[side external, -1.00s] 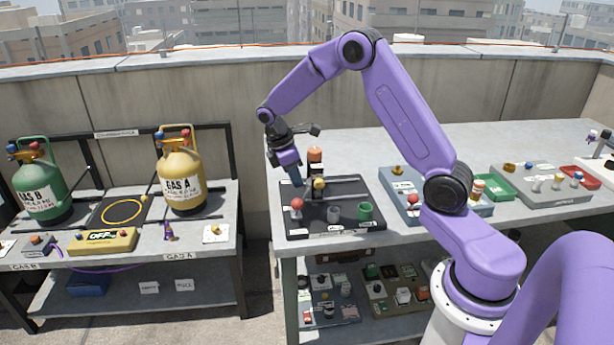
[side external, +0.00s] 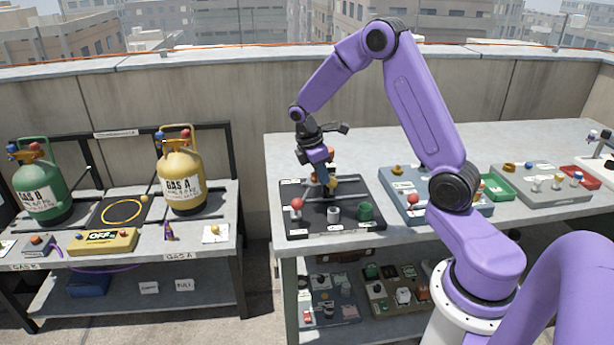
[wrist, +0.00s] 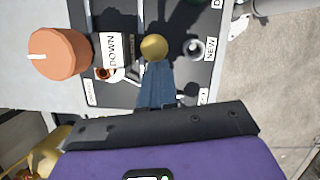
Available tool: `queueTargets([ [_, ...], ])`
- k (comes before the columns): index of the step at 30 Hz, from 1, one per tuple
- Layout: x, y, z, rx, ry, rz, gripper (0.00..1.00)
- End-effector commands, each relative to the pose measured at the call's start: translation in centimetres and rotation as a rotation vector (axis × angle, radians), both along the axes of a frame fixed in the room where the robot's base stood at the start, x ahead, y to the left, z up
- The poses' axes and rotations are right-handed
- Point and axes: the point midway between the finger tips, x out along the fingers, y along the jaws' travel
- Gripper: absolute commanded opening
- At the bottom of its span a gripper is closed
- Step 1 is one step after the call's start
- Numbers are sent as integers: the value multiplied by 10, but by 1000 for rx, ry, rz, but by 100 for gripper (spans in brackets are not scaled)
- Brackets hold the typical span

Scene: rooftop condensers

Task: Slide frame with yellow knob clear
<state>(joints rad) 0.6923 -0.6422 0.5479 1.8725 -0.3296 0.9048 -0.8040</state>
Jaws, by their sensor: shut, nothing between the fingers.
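The yellow knob (side external: 332,182) stands on the dark board (side external: 292,228), next to a dark upright frame partly hidden behind my gripper. In the wrist view the yellow knob (wrist: 154,46) is a round ball just beyond my fingertips. My gripper (side external: 325,176) points down at the knob's left side in the side view. Its blue fingers (wrist: 155,68) are together with nothing between them. They look close against the knob, but I cannot tell whether they touch. A "DOWN" label (wrist: 115,50) lies beside the knob.
A red knob (side external: 297,203), a grey cup (side external: 333,213) and a green cup (side external: 365,210) stand on the same board. An orange cylinder (wrist: 58,54) stands near the fingers. A blue-grey tray (side external: 455,207) is to the right. The bench behind the board is clear.

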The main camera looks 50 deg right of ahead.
Motion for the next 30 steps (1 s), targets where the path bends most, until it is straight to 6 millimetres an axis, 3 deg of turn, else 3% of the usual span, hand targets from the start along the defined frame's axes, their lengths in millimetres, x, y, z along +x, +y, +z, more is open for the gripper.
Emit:
queueTargets([
  [6,-37,-36,-1,0,4,-7,0],
  [11,-49,-48,-1,2,2,-4,0],
  [24,-51,-49,-1,0,6,-4,0],
  [30,-39,-33,3,0,1,3,0],
])
